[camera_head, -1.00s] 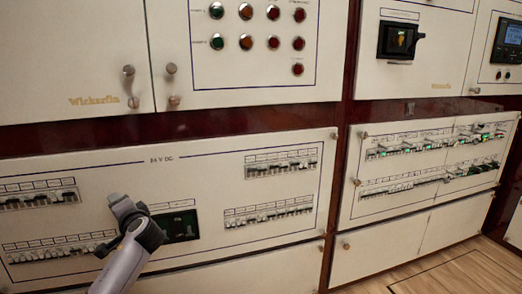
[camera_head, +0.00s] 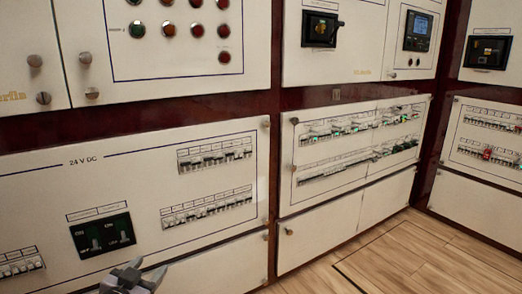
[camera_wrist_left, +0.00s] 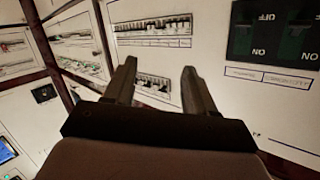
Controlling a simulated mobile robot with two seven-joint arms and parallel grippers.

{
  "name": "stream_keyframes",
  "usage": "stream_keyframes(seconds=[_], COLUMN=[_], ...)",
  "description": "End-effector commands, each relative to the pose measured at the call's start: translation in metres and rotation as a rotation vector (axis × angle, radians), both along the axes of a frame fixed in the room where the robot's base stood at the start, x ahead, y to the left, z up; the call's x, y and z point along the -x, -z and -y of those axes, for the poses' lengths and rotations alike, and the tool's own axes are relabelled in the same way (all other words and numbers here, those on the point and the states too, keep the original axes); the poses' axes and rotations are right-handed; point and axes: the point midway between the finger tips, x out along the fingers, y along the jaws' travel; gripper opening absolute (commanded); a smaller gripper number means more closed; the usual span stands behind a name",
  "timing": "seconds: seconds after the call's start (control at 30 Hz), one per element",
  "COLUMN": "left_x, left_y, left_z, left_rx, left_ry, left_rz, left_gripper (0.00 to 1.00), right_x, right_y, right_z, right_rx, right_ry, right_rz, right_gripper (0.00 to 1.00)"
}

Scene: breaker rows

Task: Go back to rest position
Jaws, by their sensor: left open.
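My left gripper (camera_head: 136,272) is at the bottom edge of the head view, in front of the lower part of the 24 V DC panel (camera_head: 140,190). In the left wrist view its two dark fingers (camera_wrist_left: 160,88) stand apart with nothing between them. Behind the fingers in that view are breaker rows, and a black double switch (camera_wrist_left: 275,35) is at the upper right. The same black switch (camera_head: 102,236) shows in the head view above my left gripper. My right gripper is not in view.
A second breaker panel (camera_head: 350,150) with green lights stands to the right, and another panel (camera_head: 490,135) with a red light is at the far right. Cabinet doors (camera_head: 340,220) lie below. The wooden floor (camera_head: 400,255) is clear at the lower right.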

Motion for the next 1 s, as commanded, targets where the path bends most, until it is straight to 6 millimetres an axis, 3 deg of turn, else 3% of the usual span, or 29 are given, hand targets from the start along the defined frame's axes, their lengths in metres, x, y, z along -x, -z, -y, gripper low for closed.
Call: stream_keyframes(seconds=[0.03, 0.23, 0.4, 0.6, 0.63, 0.7, 1.0], left_x=[0.023, 0.108, 0.17, 0.226, 0.233, 0.232, 0.229], left_y=[0.02, 0.048, 0.049, 0.037, 0.034, 0.014, -0.014], left_z=[0.018, 0.078, 0.111, 0.132, 0.134, 0.132, 0.121], left_rx=[0.017, 0.106, 0.195, 0.296, 0.312, 0.308, 0.282], left_ry=[0.034, 0.146, 0.208, 0.244, 0.247, 0.24, 0.194], left_rz=[-0.013, -0.042, -0.06, -0.074, -0.076, -0.084, -0.146], left_gripper=[0.55, 0.55, 0.55, 0.55, 0.55, 0.55, 0.55], right_x=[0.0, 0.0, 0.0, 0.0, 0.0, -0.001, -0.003], right_y=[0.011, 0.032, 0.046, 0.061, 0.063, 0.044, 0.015], right_z=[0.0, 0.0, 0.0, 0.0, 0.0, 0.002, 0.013], right_rx=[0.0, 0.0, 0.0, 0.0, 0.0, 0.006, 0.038], right_ry=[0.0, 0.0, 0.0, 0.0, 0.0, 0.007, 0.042], right_rz=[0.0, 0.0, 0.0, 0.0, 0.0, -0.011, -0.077], right_gripper=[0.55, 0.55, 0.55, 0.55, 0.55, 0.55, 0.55])
